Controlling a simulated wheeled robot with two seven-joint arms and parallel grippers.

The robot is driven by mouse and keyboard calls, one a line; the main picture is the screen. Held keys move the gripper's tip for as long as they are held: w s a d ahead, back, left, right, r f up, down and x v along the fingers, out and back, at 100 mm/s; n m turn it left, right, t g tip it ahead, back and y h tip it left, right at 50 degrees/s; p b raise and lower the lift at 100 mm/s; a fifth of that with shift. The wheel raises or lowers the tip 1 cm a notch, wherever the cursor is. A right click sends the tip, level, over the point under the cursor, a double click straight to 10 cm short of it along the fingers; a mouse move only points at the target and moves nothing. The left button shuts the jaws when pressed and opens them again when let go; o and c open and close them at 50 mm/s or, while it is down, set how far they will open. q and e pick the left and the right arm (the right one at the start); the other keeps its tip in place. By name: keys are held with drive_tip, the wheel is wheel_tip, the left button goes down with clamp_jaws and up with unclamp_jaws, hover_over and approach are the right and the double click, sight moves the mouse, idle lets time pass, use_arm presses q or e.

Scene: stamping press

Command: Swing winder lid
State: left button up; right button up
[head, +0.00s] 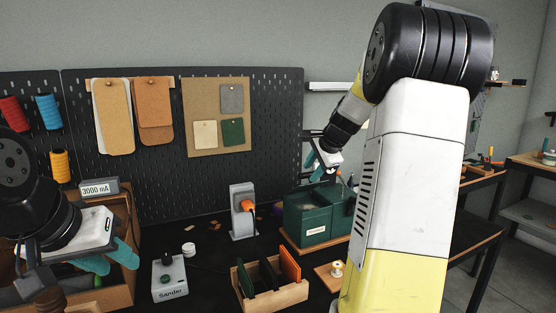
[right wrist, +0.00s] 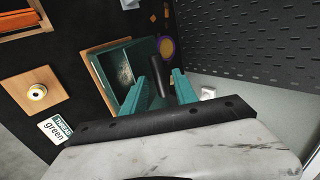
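The winder appears to be the dark green box (head: 312,222) on a wooden base at the bench's right. It has a pale front label. In the right wrist view the green box (right wrist: 108,68) shows a dark, speckled opening or panel. My right gripper (head: 326,172) is just above the box, fingers pointing down. In the right wrist view its teal fingers (right wrist: 165,84) stand apart on either side of a dark upright rod; contact is not clear. The lid's position is hard to tell. My left gripper (head: 108,258) is open and empty at the far left.
A wooden rack (head: 270,290) with dark and orange cards stands in front. A grey Sander box (head: 169,279) and a grey stand with an orange plug (head: 243,212) are further left. A spool (head: 337,269) sits on a small board near my right arm. A pegboard (head: 170,185) closes the back.

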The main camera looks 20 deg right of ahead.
drive_tip(key=shift+x, duration=1.25)
drive_tip(key=shift+c, duration=0.3)
drive_tip(key=shift+r, duration=0.1)
clamp_jaws()
drive_tip(key=shift+w+a+r, duration=0.15)
drive_tip(key=shift+w+r, duration=0.65)
drive_tip(key=shift+w, duration=0.35)
drive_tip(key=shift+w+a+r, duration=0.1)
drive_tip(key=shift+w+r, duration=0.1)
drive_tip(key=shift+w, duration=0.5)
drive_tip(key=shift+w+a+r, duration=0.1)
drive_tip(key=shift+w+r, duration=0.1)
drive_tip(key=shift+w, duration=0.45)
